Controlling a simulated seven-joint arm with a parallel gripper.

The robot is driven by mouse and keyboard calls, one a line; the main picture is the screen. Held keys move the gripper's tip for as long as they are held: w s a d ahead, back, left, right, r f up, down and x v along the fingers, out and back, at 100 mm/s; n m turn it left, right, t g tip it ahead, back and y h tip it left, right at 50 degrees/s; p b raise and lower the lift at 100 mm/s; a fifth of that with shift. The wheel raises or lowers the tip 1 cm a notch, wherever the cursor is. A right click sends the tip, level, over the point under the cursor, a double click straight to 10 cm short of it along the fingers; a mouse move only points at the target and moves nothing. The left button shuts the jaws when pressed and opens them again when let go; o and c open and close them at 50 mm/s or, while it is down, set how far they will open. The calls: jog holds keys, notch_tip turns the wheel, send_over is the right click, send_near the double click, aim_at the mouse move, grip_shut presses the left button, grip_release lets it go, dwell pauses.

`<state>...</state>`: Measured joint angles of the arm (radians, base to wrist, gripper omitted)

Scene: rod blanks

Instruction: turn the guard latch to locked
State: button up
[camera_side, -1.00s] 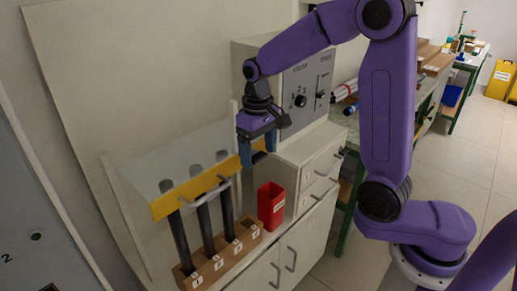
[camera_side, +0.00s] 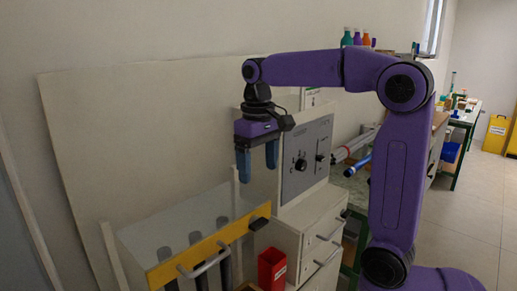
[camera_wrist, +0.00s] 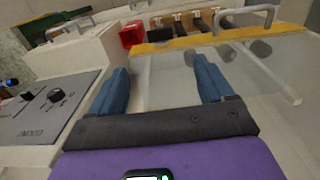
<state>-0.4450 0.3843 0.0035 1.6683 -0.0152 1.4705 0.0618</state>
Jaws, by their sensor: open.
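The guard is a clear panel with a yellow front bar (camera_side: 205,249) and a grey handle (camera_side: 204,263). A small dark block, seemingly the guard latch (camera_side: 259,223), sits at the bar's right end. In the wrist view the dark latch (camera_wrist: 160,34) lies against the yellow bar, beyond my fingertips. I cannot tell its locked or unlocked marking. My gripper (camera_side: 257,165) points down with its two blue fingers apart and empty, above the latch and clear of it. The wrist view shows the same spread fingers (camera_wrist: 162,68).
A grey control panel (camera_side: 306,150) with black knobs stands right of my gripper. Dark rods (camera_side: 197,240) stand behind the clear guard. A red bin (camera_side: 271,269) is below the latch, beside white drawers (camera_side: 318,242). Space above the guard is free.

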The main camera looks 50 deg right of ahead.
jog(key=shift+r, duration=1.85)
jog(key=s+a+f+n, duration=0.3)
jog(key=s+f+n, duration=0.3)
jog(key=s+f, duration=0.15)
jog(key=s+d+f+n, duration=0.2)
jog(key=s+f, duration=0.3)
jog(key=s, duration=0.4)
jog(key=s+d+f+n, duration=0.3)
jog(key=s+f+n, duration=0.1)
jog(key=s, duration=0.5)
jog(key=shift+f+n+y, duration=0.3)
jog(key=shift+f, duration=0.35)
